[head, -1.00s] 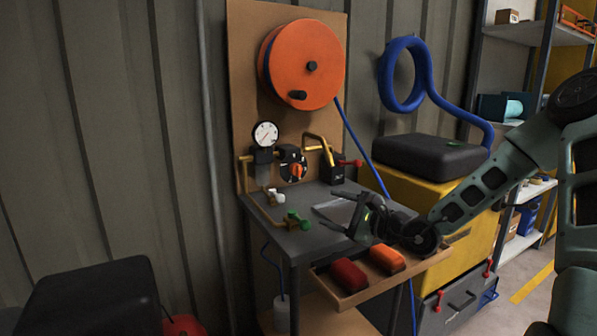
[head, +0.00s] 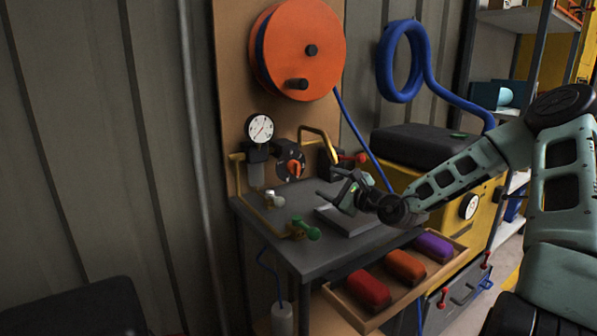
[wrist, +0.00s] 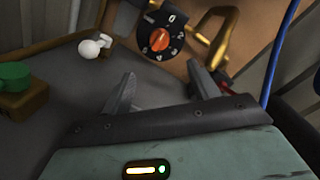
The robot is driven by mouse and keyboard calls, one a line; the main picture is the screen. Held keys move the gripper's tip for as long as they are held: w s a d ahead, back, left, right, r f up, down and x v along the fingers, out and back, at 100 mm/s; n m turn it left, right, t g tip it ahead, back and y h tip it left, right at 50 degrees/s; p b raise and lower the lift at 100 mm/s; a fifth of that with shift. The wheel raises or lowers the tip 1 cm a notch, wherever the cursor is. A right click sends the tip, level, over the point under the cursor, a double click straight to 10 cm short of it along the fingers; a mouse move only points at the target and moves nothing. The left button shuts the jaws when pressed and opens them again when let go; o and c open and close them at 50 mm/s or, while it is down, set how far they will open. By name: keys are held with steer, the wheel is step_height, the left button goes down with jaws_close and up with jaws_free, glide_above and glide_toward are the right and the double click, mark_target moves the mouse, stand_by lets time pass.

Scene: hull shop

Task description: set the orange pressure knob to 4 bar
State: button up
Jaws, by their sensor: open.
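The orange pressure knob (head: 292,167) sits on a black round dial on the brass piping at the back of the bench. In the wrist view the knob (wrist: 159,41) is near the top centre, with small white numbers around it; which one it points to I cannot tell. My gripper (head: 329,195) is open and empty, to the right of and below the knob in the head view. In the wrist view my gripper's fingers (wrist: 162,82) are apart, below the knob and not touching it. A round white gauge (head: 261,129) stands up and left of the knob.
A bent brass pipe (head: 318,131) is right of the knob. A white knob (head: 272,197) and a green valve handle (head: 306,229) are on the left of the bench. A wooden tray (head: 345,303) holds red, orange and purple blocks. An orange hose reel (head: 298,50) hangs above.

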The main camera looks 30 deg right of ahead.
mark_target(299, 170)
steer(key=w, duration=0.4)
steer(key=w+a, duration=0.1)
steer(key=w, duration=0.4)
steer(key=w+a+b, duration=0.1)
steer(key=w, duration=0.3)
steer(key=shift+w, duration=0.15)
steer(key=shift+d, duration=0.1)
steer(key=c, duration=1)
